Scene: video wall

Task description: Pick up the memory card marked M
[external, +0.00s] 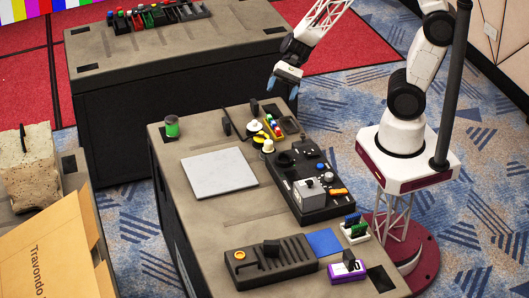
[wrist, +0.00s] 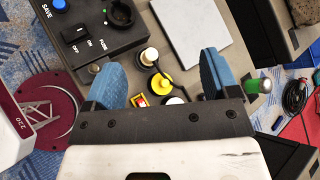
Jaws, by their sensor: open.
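No letter M is readable on any card in either view. In the external view, small green and blue upright pieces that may be cards (external: 353,220) stand in a white holder (external: 355,234) at the table's right edge. A dark upright piece (external: 349,256) stands at a purple device (external: 346,271), and another (external: 271,249) stands in a black slotted device (external: 262,262). My gripper (external: 283,86) is above the table's far right end, open and empty. In the wrist view, its blue fingers (wrist: 160,65) are wide apart, with yellow and white round parts (wrist: 158,82) below between them.
A black control panel (external: 303,186) with knobs and a grey box lies along the table's right side. A flat grey plate (external: 219,173) lies mid-table, with a green jar (external: 172,127) behind it. My gripper has free air around it. A second table (external: 190,52) stands behind.

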